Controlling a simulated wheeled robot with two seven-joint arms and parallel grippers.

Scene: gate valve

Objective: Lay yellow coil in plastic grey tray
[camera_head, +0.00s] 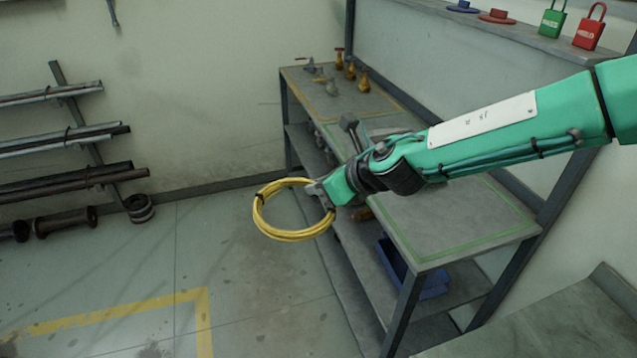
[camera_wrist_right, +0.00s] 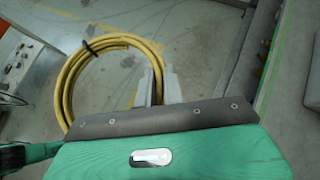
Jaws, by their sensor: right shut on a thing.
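The yellow coil (camera_head: 279,234) hangs in my right gripper (camera_head: 323,195), over the floor in front of the workbench's left side in the head view. My right gripper is shut on the coil's right side. In the right wrist view the coil (camera_wrist_right: 64,82) extends up and left from the fingers (camera_wrist_right: 156,86), with a black tie near its top. I cannot make out a grey tray in either view. My left gripper is not in view.
The workbench (camera_head: 455,225) has a green-outlined bare area at its near end and brass fittings (camera_head: 363,80) at its far end. A blue bin (camera_head: 432,285) sits on its lower shelf. Padlocks (camera_head: 590,32) stand on the upper shelf. Pipe racks (camera_head: 65,130) line the left wall.

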